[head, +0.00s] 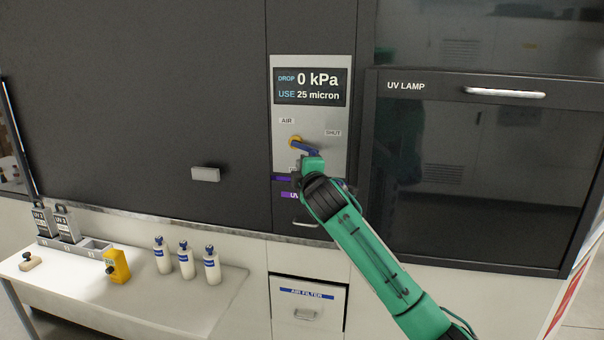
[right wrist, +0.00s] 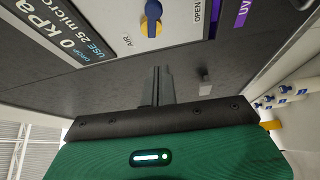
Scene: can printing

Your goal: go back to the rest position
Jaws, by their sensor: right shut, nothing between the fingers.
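My right arm, green and black, reaches up from the lower right in the head view. Its gripper (head: 312,166) is in front of the grey control panel (head: 322,128), just below the valve. In the right wrist view the two fingers (right wrist: 157,80) are together and hold nothing. The valve (head: 296,141) has a yellow hub and a blue lever that points right and slightly down, towards the SHUT label. In the right wrist view the valve (right wrist: 152,20) shows beyond the fingertips, apart from them in the picture. My left gripper is not in view.
The panel display reads 0 kPa and 25 micron. A UV LAMP door (head: 480,150) is at right, an AIR FILTER drawer (head: 308,305) below.

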